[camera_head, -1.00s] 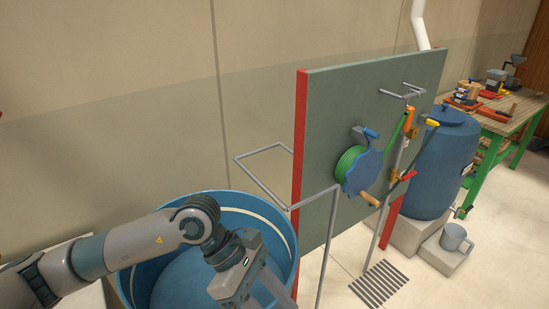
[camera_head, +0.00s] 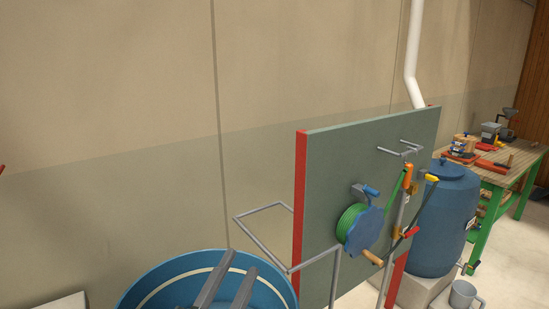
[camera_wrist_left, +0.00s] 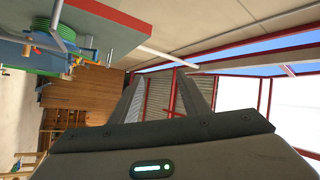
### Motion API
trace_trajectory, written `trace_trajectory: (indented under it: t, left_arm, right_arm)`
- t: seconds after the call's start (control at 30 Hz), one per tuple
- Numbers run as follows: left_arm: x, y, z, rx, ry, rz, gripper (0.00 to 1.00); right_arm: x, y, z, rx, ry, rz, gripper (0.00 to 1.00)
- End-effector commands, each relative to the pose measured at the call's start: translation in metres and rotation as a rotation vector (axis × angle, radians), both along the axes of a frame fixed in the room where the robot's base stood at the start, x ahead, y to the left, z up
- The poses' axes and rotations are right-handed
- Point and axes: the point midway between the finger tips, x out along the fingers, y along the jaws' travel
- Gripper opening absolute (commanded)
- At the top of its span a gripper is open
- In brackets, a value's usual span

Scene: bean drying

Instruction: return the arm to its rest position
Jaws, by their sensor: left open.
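My left gripper (camera_head: 229,284) shows at the bottom of the head view, with its two grey fingers apart and pointing up in front of the blue tub (camera_head: 170,274). Nothing is between the fingers. The rest of the left arm is below the picture edge. In the left wrist view the left gripper (camera_wrist_left: 163,92) also shows open and empty, its fingers pointing toward the far wall and windows. The right gripper is not in view.
A grey-green panel (camera_head: 330,190) with red edges stands right of the tub and carries a green hose reel (camera_head: 358,228). A thin metal rail (camera_head: 262,243) juts toward the tub. A blue barrel (camera_head: 440,222) and a workbench (camera_head: 497,172) stand farther right.

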Motion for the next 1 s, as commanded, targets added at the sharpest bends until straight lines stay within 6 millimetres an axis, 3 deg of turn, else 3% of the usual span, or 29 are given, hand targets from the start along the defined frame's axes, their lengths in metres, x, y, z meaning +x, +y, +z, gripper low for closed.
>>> trace_trajectory:
  t: [0.03, 0.13, 0.27, 0.37, 0.5, 0.7, 1.0]
  left_arm:
    - [0.003, 0.019, -0.027, -0.056, 0.121, 0.048, 0.42]
    - [0.004, 0.052, -0.082, -0.15, 0.343, 0.139, 0.42]
    - [-0.014, 0.087, -0.154, -0.254, 0.619, 0.248, 0.42]
    - [-0.041, 0.109, -0.207, -0.323, 0.822, 0.328, 0.42]
    - [-0.094, 0.131, -0.274, -0.404, 1.095, 0.434, 0.42]
    - [-0.169, 0.146, -0.333, -0.477, 1.389, 0.544, 0.42]
    - [-0.252, 0.153, -0.371, -0.528, 1.658, 0.644, 0.42]
  right_arm:
    - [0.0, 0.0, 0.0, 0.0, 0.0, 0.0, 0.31]
    - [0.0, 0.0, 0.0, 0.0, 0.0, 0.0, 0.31]
    - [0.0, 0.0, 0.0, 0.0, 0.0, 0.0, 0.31]
    - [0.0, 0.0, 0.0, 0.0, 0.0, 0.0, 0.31]
    - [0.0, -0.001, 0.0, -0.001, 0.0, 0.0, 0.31]
    - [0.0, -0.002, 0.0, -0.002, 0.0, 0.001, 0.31]
    - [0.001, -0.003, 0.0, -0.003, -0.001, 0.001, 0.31]
